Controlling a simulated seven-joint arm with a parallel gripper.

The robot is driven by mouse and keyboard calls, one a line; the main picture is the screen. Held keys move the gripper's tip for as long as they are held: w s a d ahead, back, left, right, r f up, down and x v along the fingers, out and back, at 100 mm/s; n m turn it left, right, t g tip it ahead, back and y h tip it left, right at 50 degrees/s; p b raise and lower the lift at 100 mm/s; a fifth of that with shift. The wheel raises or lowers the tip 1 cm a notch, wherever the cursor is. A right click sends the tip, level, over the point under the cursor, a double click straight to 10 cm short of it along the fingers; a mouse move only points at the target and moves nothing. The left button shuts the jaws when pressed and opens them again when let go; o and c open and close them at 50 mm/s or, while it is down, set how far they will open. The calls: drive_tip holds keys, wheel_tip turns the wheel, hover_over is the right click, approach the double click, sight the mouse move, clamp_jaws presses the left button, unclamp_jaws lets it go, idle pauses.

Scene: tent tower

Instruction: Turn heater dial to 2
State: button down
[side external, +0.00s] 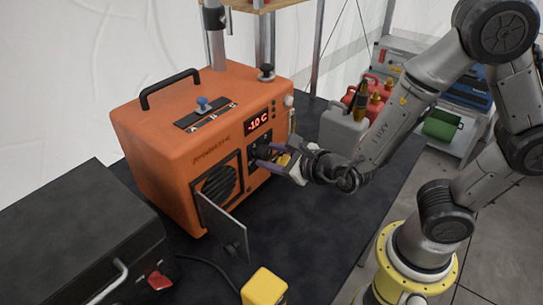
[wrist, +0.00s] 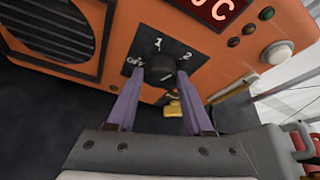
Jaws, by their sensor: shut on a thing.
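The orange heater (side external: 165,125) stands on the dark table, and its display (side external: 258,121) reads "-10 C". The black heater dial (wrist: 159,68) sits on a dark plate marked OFF at left, 1 at top and 2 at right. My gripper (side external: 272,156) reaches the heater's front from the right. In the wrist view its two purple fingers (wrist: 157,80) are on either side of the dial, shut on it. A small white mark shows on the dial's near side, but which number it points to is unclear. The fingers partly hide the dial's sides.
An open metal flap (side external: 222,225) hangs from the heater's lower front. A dark case (side external: 70,235) stands at left, and a yellow object (side external: 264,287) is at the front. A grey canister (side external: 345,128) and red canisters stand behind my gripper.

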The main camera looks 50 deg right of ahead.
drive_tip(key=shift+m, duration=0.4)
drive_tip(key=shift+y, duration=0.3)
drive_tip(key=shift+c, duration=1.5)
unclamp_jaws()
drive_tip(key=shift+s+r, duration=0.1)
drive_tip(key=v, duration=1.3)
drive_tip(key=shift+s, duration=0.25)
